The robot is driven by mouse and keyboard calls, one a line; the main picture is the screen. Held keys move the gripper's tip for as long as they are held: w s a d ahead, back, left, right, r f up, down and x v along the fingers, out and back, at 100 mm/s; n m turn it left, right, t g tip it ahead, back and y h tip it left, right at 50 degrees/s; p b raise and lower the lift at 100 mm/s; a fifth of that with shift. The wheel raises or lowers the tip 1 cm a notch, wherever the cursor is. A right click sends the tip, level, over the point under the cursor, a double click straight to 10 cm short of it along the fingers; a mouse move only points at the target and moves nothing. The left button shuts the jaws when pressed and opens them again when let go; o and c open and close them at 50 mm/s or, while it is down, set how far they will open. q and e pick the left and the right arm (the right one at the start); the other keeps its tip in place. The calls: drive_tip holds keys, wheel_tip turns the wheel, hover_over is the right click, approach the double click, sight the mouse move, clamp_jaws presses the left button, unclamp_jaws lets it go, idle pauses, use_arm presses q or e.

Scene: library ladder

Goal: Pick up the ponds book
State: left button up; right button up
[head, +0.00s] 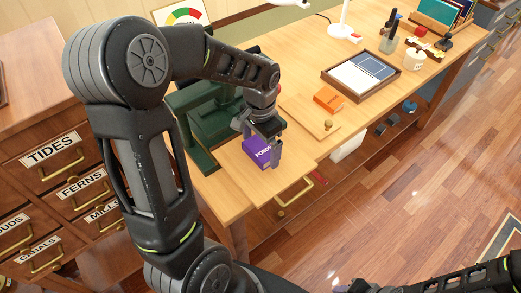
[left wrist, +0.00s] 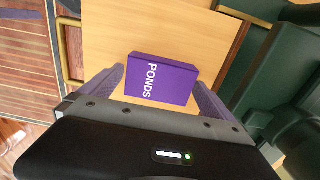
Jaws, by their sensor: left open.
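The purple ponds book (head: 256,151) lies on the wooden desk near its front left part, with white PONDS lettering. In the left wrist view the book (left wrist: 160,80) lies between the two fingers, with its lettering facing me. My left gripper (head: 262,152) is over the book with its fingers apart on either side of it. The left wrist view shows the gripper (left wrist: 160,92) open, with wood visible beside the book. Whether a finger touches the book I cannot tell.
A green metal stand (head: 200,115) is close behind and left of the book. A wooden board with a knob (head: 310,122), an orange object (head: 328,99) and a framed tray (head: 361,76) lie to the right. A labelled drawer cabinet (head: 50,130) stands left.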

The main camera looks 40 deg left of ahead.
use_arm(q)
drive_tip(key=shift+c, duration=0.4)
drive_tip(key=c, duration=1.2)
